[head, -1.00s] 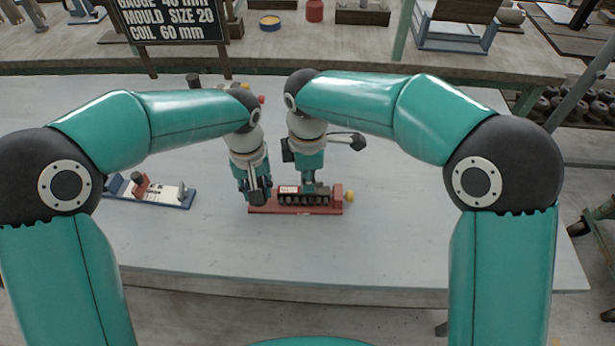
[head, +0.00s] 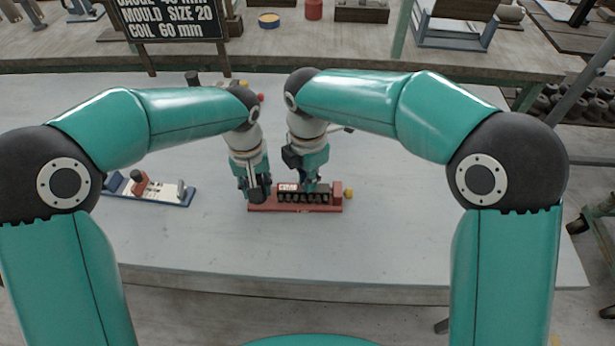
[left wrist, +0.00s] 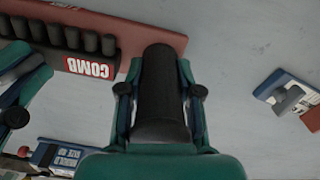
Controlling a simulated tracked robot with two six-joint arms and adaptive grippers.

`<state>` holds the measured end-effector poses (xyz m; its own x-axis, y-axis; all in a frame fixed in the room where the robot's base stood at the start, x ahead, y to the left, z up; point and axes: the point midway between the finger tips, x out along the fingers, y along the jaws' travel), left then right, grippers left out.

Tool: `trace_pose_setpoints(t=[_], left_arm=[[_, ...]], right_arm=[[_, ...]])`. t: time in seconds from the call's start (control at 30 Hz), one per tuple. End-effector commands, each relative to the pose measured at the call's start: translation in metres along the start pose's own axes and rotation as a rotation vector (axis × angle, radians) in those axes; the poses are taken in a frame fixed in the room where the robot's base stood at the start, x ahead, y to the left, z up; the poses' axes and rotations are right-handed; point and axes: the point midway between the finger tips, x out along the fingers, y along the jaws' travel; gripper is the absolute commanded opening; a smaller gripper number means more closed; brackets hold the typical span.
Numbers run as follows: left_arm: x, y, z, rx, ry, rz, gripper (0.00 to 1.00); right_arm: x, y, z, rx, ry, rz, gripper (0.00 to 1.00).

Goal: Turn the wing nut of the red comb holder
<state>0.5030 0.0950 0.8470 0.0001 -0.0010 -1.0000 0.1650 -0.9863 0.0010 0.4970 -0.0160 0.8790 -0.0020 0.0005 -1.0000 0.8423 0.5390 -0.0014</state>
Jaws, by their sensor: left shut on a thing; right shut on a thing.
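The red comb holder (head: 322,208) lies on the grey table and carries a black toothed comb with a red-and-white COMB label (head: 287,188). In the left wrist view its red base (left wrist: 125,65) crosses the top left. My left gripper (head: 257,192) is at the holder's left end, shut on a thick black upright grip (left wrist: 162,95). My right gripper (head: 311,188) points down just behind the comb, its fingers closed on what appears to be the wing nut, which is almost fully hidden. A finger of it shows at the left wrist view's left edge (left wrist: 15,95).
A yellow knob (head: 349,193) sticks out at the holder's right end. A blue holder (head: 178,202) with a white plate and red part stands to the left. A sign (head: 170,18) stands at the back. The table in front is clear.

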Motion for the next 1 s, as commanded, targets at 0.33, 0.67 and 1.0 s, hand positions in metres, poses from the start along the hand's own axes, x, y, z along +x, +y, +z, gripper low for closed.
trace_pose_setpoints(t=[0.33,0.67,1.0], left_arm=[[0.001,-0.002,0.001,0.004,-0.004,-0.006,0.00],[0.001,-0.001,0.001,0.002,-0.003,-0.003,0.00],[0.000,0.000,0.000,0.001,-0.001,0.000,0.00]], right_arm=[[-0.001,0.001,0.002,0.002,-0.004,0.003,0.27],[-0.001,0.000,0.001,0.002,-0.001,0.001,0.34],[-0.037,0.001,0.001,0.003,-0.001,0.006,0.34]])
